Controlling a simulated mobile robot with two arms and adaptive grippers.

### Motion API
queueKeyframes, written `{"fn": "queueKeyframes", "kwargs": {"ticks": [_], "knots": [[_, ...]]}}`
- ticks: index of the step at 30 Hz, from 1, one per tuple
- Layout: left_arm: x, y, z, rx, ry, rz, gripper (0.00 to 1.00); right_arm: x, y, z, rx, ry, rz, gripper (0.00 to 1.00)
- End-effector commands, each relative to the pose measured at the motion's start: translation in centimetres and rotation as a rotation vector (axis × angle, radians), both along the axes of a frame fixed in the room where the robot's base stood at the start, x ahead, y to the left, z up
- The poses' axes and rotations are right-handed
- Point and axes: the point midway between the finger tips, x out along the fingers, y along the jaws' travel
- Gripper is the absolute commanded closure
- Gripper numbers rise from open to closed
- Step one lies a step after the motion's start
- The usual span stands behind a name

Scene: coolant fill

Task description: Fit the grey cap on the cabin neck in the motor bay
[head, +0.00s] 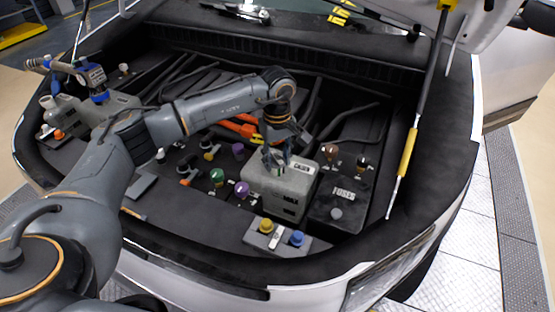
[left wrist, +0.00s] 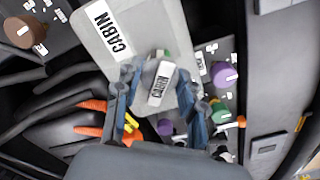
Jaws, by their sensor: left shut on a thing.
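The cabin tank (head: 272,203) is a grey box with a white CABIN label, in the middle of the motor bay. It also shows in the left wrist view (left wrist: 137,38). My left gripper (head: 277,161) points down over the tank's top. A bit of green shows by the cap. The cabin neck is hidden under cap and fingers; I cannot tell whether the cap touches it. My right gripper is not seen.
A black FUSES box (head: 345,196) stands right of the tank. Green (head: 217,176) and purple (head: 242,189) caps stand close on its left. Yellow (head: 266,226) and blue (head: 297,239) caps are in front. Orange cables (head: 235,128) lie behind. A strut (head: 412,135) rises at right.

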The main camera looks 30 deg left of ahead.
Motion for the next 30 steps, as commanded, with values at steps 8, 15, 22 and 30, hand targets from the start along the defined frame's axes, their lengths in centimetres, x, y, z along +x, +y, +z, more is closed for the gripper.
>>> {"fn": "queueKeyframes", "kwargs": {"ticks": [8, 15, 22, 30], "knots": [[-0.1, 0.2, -0.3, 0.006, 0.005, -0.113, 0.84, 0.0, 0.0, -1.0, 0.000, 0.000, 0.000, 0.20], [-0.1, 0.2, -0.2, 0.005, 0.005, -0.162, 0.84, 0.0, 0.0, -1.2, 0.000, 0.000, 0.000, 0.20], [-0.1, 0.2, -0.2, 0.005, 0.005, -0.162, 0.84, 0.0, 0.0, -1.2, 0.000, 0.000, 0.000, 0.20], [-0.1, 0.2, -0.2, 0.004, 0.005, -0.199, 0.46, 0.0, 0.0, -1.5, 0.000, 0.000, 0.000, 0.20]]}}
